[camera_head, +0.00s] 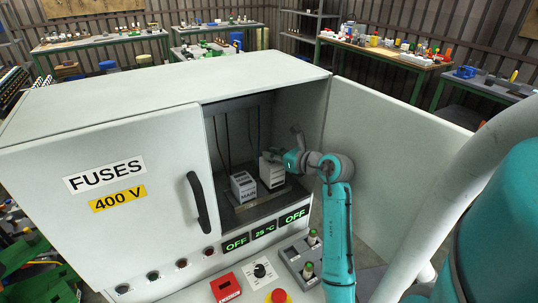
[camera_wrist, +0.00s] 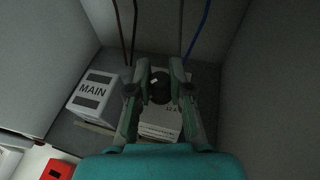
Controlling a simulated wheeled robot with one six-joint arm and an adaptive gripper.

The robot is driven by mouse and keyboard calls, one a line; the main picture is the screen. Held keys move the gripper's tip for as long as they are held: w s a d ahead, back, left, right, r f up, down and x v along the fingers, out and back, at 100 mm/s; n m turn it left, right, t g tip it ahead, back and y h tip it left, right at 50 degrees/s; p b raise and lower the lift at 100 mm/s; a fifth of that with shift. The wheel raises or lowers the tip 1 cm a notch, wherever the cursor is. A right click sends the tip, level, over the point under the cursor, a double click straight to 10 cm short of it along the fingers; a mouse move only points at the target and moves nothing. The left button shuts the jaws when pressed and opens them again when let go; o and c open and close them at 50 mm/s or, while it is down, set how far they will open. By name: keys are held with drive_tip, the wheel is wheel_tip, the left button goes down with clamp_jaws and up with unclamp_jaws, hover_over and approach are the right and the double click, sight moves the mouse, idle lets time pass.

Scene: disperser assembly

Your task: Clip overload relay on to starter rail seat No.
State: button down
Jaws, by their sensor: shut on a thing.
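The overload relay, a white block (camera_head: 271,174) with a dark round top part, is inside the cabinet, right of the MAIN block. In the wrist view the relay (camera_wrist: 160,122) lies between the fingers, with small print on its face. My gripper (camera_head: 287,158) reaches in from the right and is shut on the relay; the wrist view shows its two fingers (camera_wrist: 160,84) on either side of the dark part. The relay looks upright, close to the rail plate (camera_head: 259,207) on the cabinet floor. Whether it touches the rail seat is hidden.
The white MAIN block (camera_head: 243,187) stands close on the left. The cabinet (camera_head: 140,110) has a closed left door with a black handle and an open right door (camera_head: 385,150) beside my arm. Dark and blue wires (camera_wrist: 197,30) hang at the back wall. A control panel (camera_head: 262,270) is in front.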

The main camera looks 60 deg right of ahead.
drive_tip(key=shift+f, duration=1.3)
drive_tip(key=c, duration=1)
unclamp_jaws()
wheel_tip(320, 180, up, 10)
drive_tip(key=shift+w, duration=0.1)
idle(0.3)
